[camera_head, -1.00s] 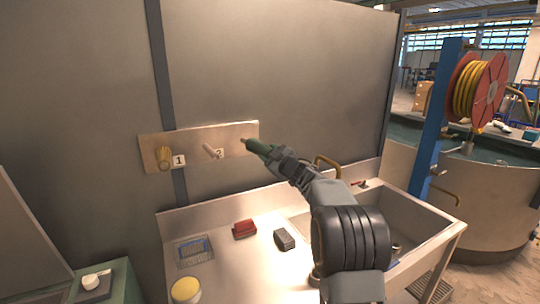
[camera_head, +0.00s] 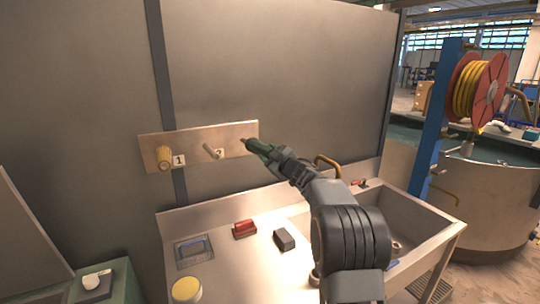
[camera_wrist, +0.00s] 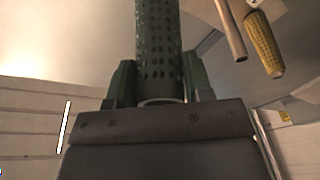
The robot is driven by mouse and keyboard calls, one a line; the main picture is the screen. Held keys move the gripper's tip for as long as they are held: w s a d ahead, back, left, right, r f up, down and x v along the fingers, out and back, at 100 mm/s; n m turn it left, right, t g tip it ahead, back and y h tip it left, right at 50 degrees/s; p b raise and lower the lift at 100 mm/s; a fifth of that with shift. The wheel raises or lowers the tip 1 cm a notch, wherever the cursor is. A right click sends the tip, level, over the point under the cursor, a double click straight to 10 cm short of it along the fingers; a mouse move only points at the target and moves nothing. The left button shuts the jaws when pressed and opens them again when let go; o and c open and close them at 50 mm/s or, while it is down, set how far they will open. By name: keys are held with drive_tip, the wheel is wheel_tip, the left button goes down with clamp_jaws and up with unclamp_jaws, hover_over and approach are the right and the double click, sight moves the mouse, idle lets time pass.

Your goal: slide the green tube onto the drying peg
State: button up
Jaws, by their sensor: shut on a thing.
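The green tube (camera_head: 256,147) is dark and perforated along its side. My gripper (camera_head: 276,157) is shut on it, and the wrist view shows the tube (camera_wrist: 158,45) standing out straight between the two fingers (camera_wrist: 158,85). In the head view the tube's far end is at the right end of the metal peg board (camera_head: 190,139). A short thin peg (camera_head: 243,140) shows at that end; I cannot tell whether it is inside the tube. A bare peg (camera_head: 211,151) by label 2 stands to the left. The wrist view also shows a bare rod (camera_wrist: 230,28).
A yellow tube (camera_head: 165,158) sits by label 1. Below is a steel counter (camera_head: 235,275) with a red block (camera_head: 244,229), a dark block (camera_head: 284,239) and a yellow-topped jar (camera_head: 186,290). A sink (camera_head: 398,222) lies right, beside a blue post (camera_head: 437,125).

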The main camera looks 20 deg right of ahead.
drive_tip(key=shift+d+f+p+x, duration=0.15)
drive_tip(key=shift+p+x, duration=0.3)
drive_tip(key=shift+x, duration=0.3)
drive_tip(key=shift+d+f+p+x, duration=0.1)
drive_tip(key=shift+p+x, duration=0.3)
drive_tip(key=shift+x, duration=0.35)
drive_tip(key=shift+d+f+p+x, duration=0.15)
drive_tip(key=shift+p+x, duration=0.3)
drive_tip(key=shift+x, duration=0.3)
drive_tip(key=shift+w, duration=0.25)
drive_tip(key=shift+w+a+f, duration=0.1)
drive_tip(key=shift+w, duration=0.1)
drive_tip(key=shift+w+a+f, duration=0.1)
drive_tip(key=shift+w+f, duration=0.05)
drive_tip(key=shift+w, duration=1)
drive_tip(key=shift+w+a+f, duration=0.15)
drive_tip(key=shift+w, duration=1.2)
drive_tip(key=shift+w, duration=0.15)
drive_tip(key=o, duration=1.2)
drive_tip(key=shift+f, duration=0.1)
